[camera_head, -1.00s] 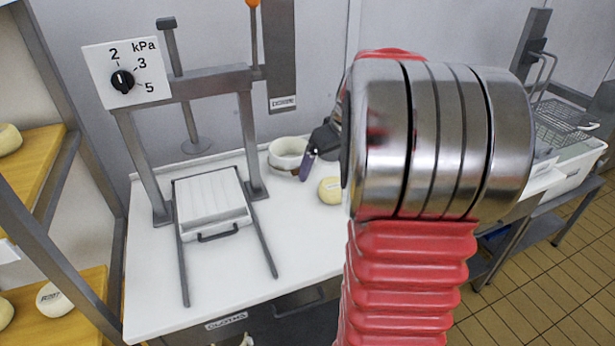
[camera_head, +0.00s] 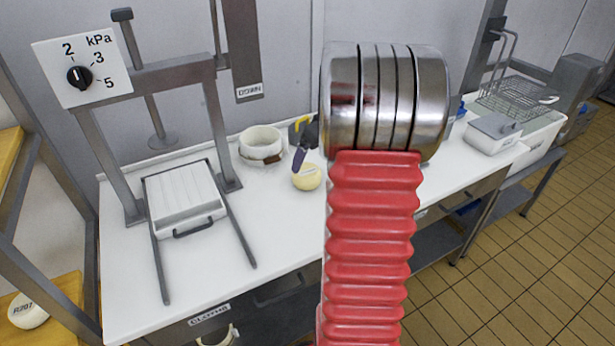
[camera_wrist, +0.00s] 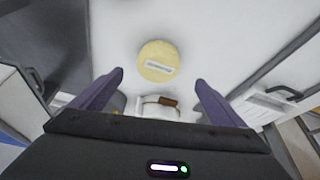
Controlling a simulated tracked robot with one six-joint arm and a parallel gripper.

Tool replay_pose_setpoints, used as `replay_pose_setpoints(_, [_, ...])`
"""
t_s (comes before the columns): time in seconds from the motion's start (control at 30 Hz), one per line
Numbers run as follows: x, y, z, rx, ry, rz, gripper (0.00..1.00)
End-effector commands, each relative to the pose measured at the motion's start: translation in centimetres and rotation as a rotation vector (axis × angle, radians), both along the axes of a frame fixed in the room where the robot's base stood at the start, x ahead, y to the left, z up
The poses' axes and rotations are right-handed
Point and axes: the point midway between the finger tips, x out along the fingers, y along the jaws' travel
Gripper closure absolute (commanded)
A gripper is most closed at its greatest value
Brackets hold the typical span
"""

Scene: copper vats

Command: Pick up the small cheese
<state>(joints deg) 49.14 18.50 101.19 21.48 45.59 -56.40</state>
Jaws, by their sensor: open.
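The small cheese (camera_head: 307,177) is a pale yellow round on the white worktop, just right of the white ring mould. In the wrist view the cheese (camera_wrist: 158,61) lies beyond my fingertips, roughly centred between them, with a small label on its face. My gripper (camera_wrist: 161,78) is open and empty, its two purple fingers spread apart. In the head view one purple finger of my gripper (camera_head: 299,158) shows close beside the cheese's upper left. The rest of my gripper is hidden behind my arm there.
A white ring mould (camera_head: 261,143) stands left of the cheese. A press frame with a white tray (camera_head: 184,195) and a kPa dial (camera_head: 82,73) is further left. A grey-lidded box (camera_head: 494,133) and wire basket (camera_head: 513,97) are at right. The worktop front is clear.

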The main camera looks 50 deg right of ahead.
Motion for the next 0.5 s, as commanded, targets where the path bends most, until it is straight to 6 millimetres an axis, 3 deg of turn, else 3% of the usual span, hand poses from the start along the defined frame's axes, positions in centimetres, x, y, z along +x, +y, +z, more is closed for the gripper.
replay_pose_setpoints(0.23, [1.5,-0.1,-3.6,0.003,0.002,0.0,0.07])
replay_pose_setpoints(0.5, [2.0,-0.2,-4.8,0.0,0.0,0.0,0.07])
